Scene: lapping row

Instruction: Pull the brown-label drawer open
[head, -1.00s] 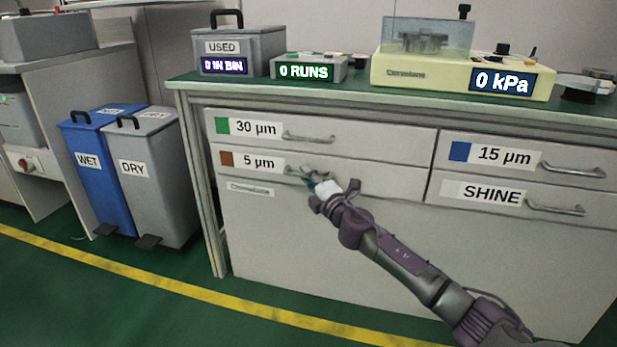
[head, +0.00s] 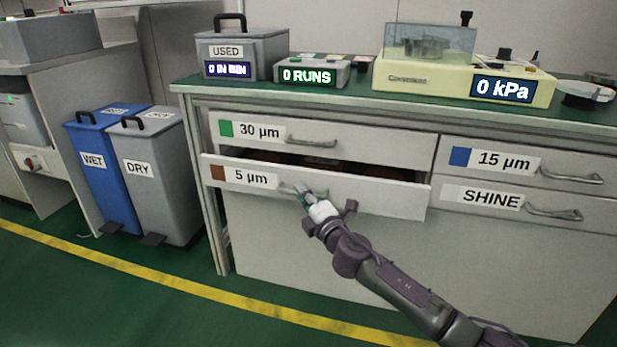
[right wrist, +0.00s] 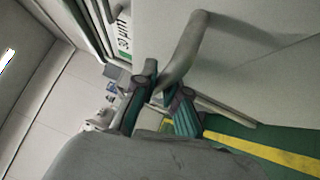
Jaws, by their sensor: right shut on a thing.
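The brown-label drawer (head: 390,197), marked 5 µm, stands partly open below the 30 µm drawer. A dark gap with something brownish inside shows above its front. Its brown label (head: 218,173) is at the front's left end. My right gripper (head: 305,197) is at the drawer's handle, which it mostly hides in the head view. In the right wrist view the fingers (right wrist: 160,98) are shut on the metal bar handle (right wrist: 185,50). My left gripper is not in view.
The green-label 30 µm drawer (head: 380,144) above is shut, as are the blue-label 15 µm drawer (head: 562,161) and the SHINE drawer (head: 590,211) at right. Blue WET (head: 88,180) and grey DRY (head: 160,185) bins stand left. Green floor in front is clear.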

